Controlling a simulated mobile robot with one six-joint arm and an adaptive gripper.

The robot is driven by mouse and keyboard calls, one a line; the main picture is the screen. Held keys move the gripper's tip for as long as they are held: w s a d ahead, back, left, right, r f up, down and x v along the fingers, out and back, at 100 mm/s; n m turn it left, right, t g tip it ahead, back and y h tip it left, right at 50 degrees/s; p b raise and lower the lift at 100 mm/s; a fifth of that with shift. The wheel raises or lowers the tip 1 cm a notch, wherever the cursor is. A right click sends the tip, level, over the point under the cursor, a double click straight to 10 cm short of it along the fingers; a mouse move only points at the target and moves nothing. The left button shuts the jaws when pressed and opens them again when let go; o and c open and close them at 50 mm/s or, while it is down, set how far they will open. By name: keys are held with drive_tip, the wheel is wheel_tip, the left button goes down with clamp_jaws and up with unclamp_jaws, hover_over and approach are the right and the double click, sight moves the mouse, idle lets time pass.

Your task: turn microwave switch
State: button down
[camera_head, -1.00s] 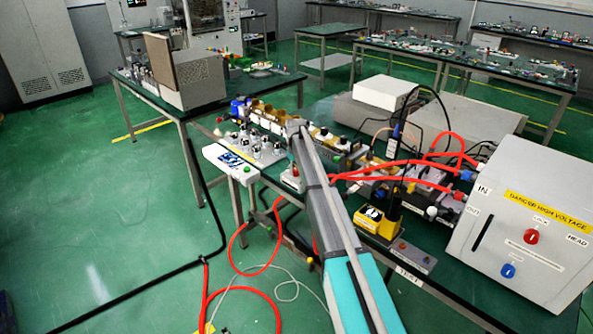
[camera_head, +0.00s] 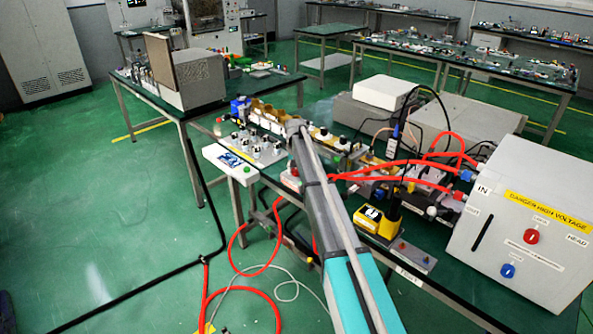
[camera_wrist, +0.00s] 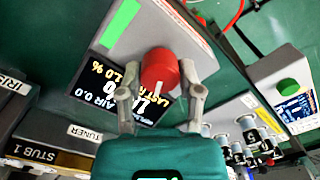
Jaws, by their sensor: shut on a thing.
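The red switch knob (camera_wrist: 158,70) with a white pointer line is on a grey box (camera_wrist: 188,50) in the wrist view. A dark display with yellow and white text is on the box beside the knob. My gripper (camera_wrist: 162,92) has one finger on each side of the knob and is shut on it. The display is partly covered by the left finger. In the head view my arm (camera_head: 335,220) reaches over the bench, and the knob and fingertips cannot be made out there.
A white control box with a green button (camera_head: 246,170) stands left of my arm. A yellow device (camera_head: 370,217), red cables (camera_head: 400,166) and a large high-voltage cabinet (camera_head: 530,230) are to the right. Open green floor is at the left.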

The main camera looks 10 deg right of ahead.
drive_tip(key=shift+w, duration=0.1)
drive_tip(key=shift+c, duration=1.3)
unclamp_jaws()
drive_tip(key=s+r+n+p, duration=0.1)
drive_tip(key=s+r+p, duration=0.1)
drive_tip(key=s, duration=2.1)
drive_tip(key=s+r+n+p, duration=0.1)
drive_tip(key=s+r+p, duration=0.2)
drive_tip(key=s, duration=1.9)
drive_tip(key=shift+s+d+r+p, duration=0.2)
drive_tip(key=shift+s+r+p, duration=0.1)
drive_tip(key=shift+s+r, duration=0.1)
